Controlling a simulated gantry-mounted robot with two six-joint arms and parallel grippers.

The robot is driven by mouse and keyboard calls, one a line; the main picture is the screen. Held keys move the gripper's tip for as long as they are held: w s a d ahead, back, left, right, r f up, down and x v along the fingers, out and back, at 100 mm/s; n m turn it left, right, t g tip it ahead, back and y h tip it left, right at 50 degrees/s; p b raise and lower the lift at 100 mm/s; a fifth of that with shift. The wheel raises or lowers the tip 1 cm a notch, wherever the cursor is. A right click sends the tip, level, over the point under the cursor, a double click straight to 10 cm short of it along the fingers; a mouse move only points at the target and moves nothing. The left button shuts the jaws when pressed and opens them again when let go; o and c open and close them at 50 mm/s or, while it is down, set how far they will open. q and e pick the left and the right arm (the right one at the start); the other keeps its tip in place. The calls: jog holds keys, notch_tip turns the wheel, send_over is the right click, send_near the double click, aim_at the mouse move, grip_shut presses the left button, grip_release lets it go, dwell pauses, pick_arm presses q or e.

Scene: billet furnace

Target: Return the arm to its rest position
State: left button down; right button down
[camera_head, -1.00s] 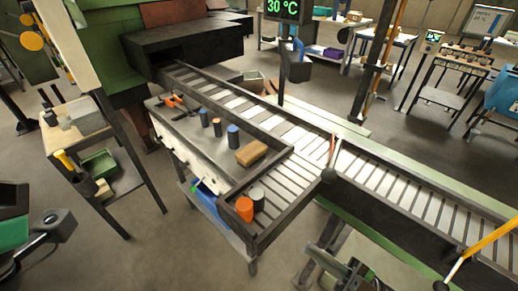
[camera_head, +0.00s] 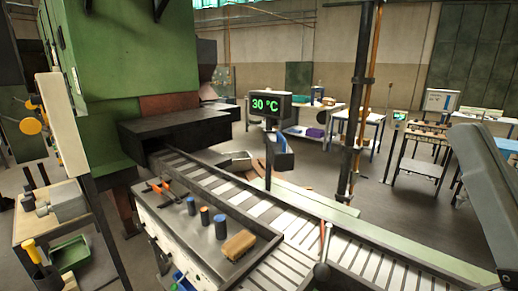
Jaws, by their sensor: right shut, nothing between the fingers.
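My right arm (camera_head: 492,195) stands large and grey at the right edge of the head view, close to the camera and raised in front of the conveyor's right end. Its lower end runs to the picture's edge, where the fingers cannot be made out clearly. Nothing is seen held there. The right gripper is shut and empty. My left arm and gripper do not show.
A roller conveyor (camera_head: 262,208) runs from the dark furnace mouth (camera_head: 180,132) to the lower right. A tray beside it holds tongs, several small cylinders (camera_head: 220,226) and a tan block (camera_head: 238,245). A post (camera_head: 362,100) and a 30 °C display (camera_head: 265,105) stand behind.

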notch_tip(320, 180, up, 38)
jog(key=p, duration=3.5)
jog(key=shift+r+p, duration=0.2)
jog(key=shift+p, duration=0.2)
jog(key=shift+f, duration=0.1)
